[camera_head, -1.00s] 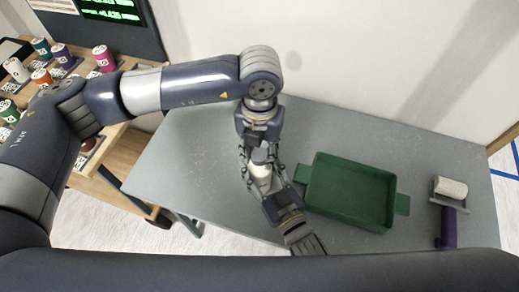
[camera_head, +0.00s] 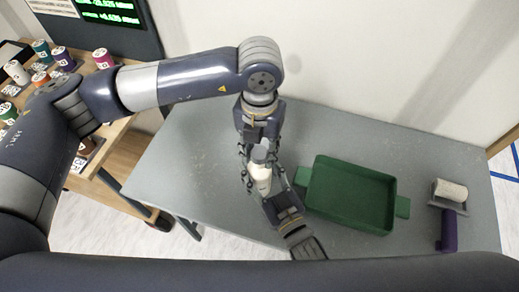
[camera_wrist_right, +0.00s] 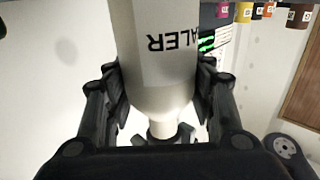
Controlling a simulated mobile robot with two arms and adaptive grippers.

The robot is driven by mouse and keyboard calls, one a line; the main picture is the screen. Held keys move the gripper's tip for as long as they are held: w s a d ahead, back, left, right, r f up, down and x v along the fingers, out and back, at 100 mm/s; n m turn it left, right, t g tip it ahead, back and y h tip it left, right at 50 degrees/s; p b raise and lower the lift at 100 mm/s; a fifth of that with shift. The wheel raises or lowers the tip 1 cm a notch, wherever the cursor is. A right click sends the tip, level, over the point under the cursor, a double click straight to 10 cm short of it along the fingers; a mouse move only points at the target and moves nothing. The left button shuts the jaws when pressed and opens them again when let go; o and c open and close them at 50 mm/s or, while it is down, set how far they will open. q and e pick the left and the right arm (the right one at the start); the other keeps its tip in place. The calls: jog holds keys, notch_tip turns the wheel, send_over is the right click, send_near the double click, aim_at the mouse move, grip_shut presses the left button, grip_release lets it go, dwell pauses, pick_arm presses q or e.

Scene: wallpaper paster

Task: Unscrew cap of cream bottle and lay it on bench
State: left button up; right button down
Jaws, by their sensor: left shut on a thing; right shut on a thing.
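The cream bottle (camera_head: 261,180) is held over the bench (camera_head: 205,165) by my right gripper (camera_head: 270,185), which is shut around its body. In the right wrist view the bottle (camera_wrist_right: 162,70) fills the middle between the fingers, with upside-down lettering "ALER" and a tapered shoulder and narrow neck lower down. A grey cap (camera_head: 260,153) shows at the bottle's top end in the head view. My left gripper (camera_head: 260,148) is above it, shut on the cap. Whether the cap's threads are clear of the neck cannot be told.
A green tray (camera_head: 350,195) with side handles stands right of the grippers. Bare bench lies left of the grippers. A wooden rack (camera_head: 115,135) with coloured spools is at the far left.

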aim_at(259, 152)
pick_arm(q)
jog(key=shift+r, duration=0.1)
jog(key=shift+r, duration=2)
pick_arm(e)
jog(key=c, duration=0.6)
grip_release()
jog(key=shift+c, duration=0.2)
